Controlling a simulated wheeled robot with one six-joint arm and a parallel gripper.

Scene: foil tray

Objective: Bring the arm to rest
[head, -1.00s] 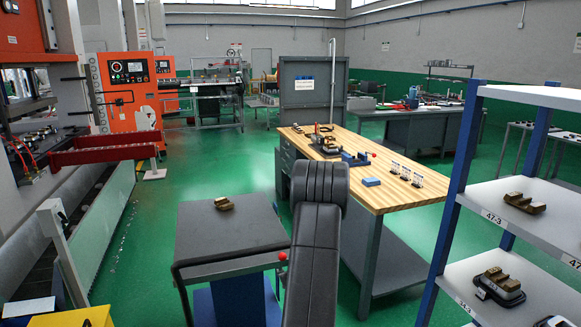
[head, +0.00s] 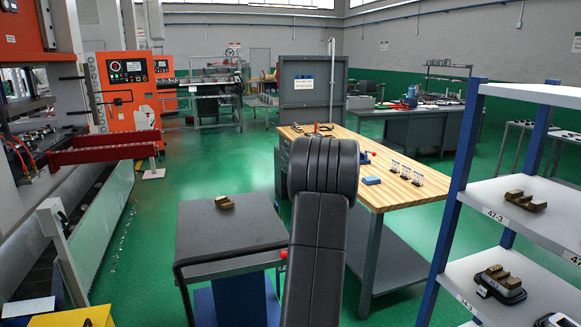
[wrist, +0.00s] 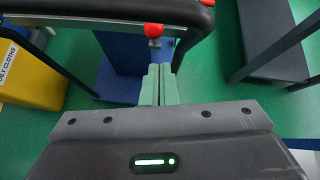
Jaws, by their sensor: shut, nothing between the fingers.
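In the wrist view my gripper (wrist: 159,86) shows as two pale green fingers pressed together, shut with nothing between them. It points down past the black rail of a cart, near a red knob (wrist: 153,30) and above the green floor. In the head view my dark arm stands upright at the centre, and its rounded joint hides part of the wooden workbench. My gripper does not show in the head view.
A cart (head: 205,240) with a brass-coloured part (head: 225,203) stands just left of my arm. The wooden workbench (head: 405,197) is behind to the right. A blue and white shelf rack (head: 520,225) stands at right. A yellow bin (wrist: 25,80) shows in the wrist view.

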